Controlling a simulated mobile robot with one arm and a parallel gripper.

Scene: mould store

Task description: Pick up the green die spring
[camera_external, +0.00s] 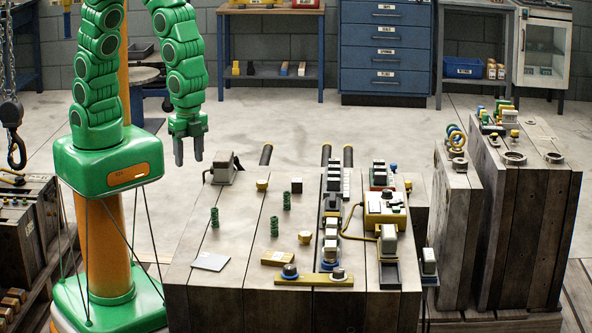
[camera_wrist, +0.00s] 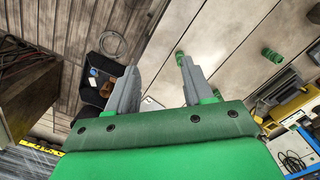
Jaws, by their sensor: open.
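Three green die springs stand on the wooden bench: a left one (camera_external: 214,217), a middle one (camera_external: 274,226) and a right one (camera_external: 287,200). My gripper (camera_external: 189,158) hangs open and empty, fingers down, above and behind the bench's left side, clear of the springs. In the wrist view my gripper (camera_wrist: 158,64) shows two spread grey fingers with nothing between them. One green spring (camera_wrist: 180,58) appears by the right fingertip, and another green spring (camera_wrist: 272,55) lies farther right. A green bit beside the right finger is partly hidden.
A grey plate (camera_external: 210,262), a yellow block (camera_external: 278,258) and a black cube (camera_external: 296,185) share the bench top. A yellow device (camera_external: 385,210) and a row of parts fill its right side. A hook (camera_external: 15,145) hangs at far left.

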